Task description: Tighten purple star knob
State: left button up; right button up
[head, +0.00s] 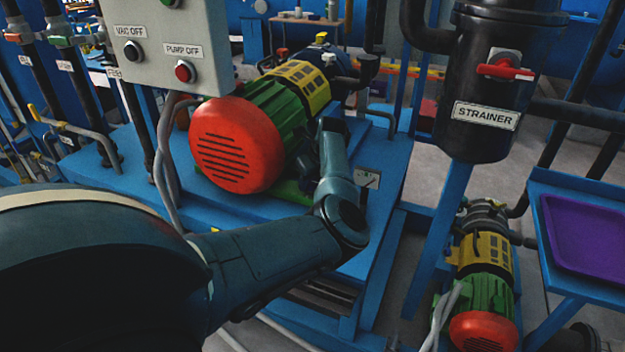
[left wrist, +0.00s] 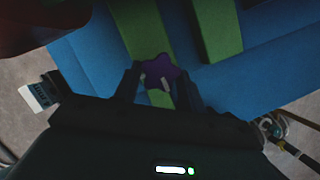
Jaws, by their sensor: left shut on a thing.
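The purple star knob (left wrist: 161,68) shows in the left wrist view, above a green strip on the blue base. The dark fingers of my left gripper (left wrist: 160,75) lie on both sides of the knob and are shut on it. In the head view my left arm reaches in from the left to beside the large red-and-green motor (head: 255,130); its hand hides the knob there. My right gripper is in neither view.
A grey control box (head: 165,45) hangs at upper left. The black strainer (head: 485,85) stands to the right, above a smaller motor (head: 485,275). A purple tray (head: 590,235) lies on a blue stand at far right. Pipes surround the skid.

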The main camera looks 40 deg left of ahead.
pick_arm(q)
jog(key=shift+r+m+p, duration=0.2)
jog(key=shift+m+p, duration=0.3)
jog(key=shift+p, duration=0.15)
jog(key=shift+s+m+t+p, duration=0.1)
jog(key=shift+m+t+p, duration=0.3)
jog(key=shift+m+p, duration=0.6)
jog(key=shift+p, duration=0.05)
jog(key=shift+m+t+h+p, duration=0.3)
jog(key=shift+m+p, duration=0.05)
jog(key=shift+m, duration=0.05)
jog(key=shift+m+p, duration=0.3)
jog(key=shift+m, duration=0.1)
jog(key=shift+s+a+m+t+h+p, duration=0.1)
jog(key=shift+m+t+h+p, duration=0.3)
jog(key=shift+m, duration=0.3)
jog(key=shift+f+m+p, duration=0.15)
jog(key=shift+m+p, duration=0.3)
jog(key=shift+m, duration=0.35)
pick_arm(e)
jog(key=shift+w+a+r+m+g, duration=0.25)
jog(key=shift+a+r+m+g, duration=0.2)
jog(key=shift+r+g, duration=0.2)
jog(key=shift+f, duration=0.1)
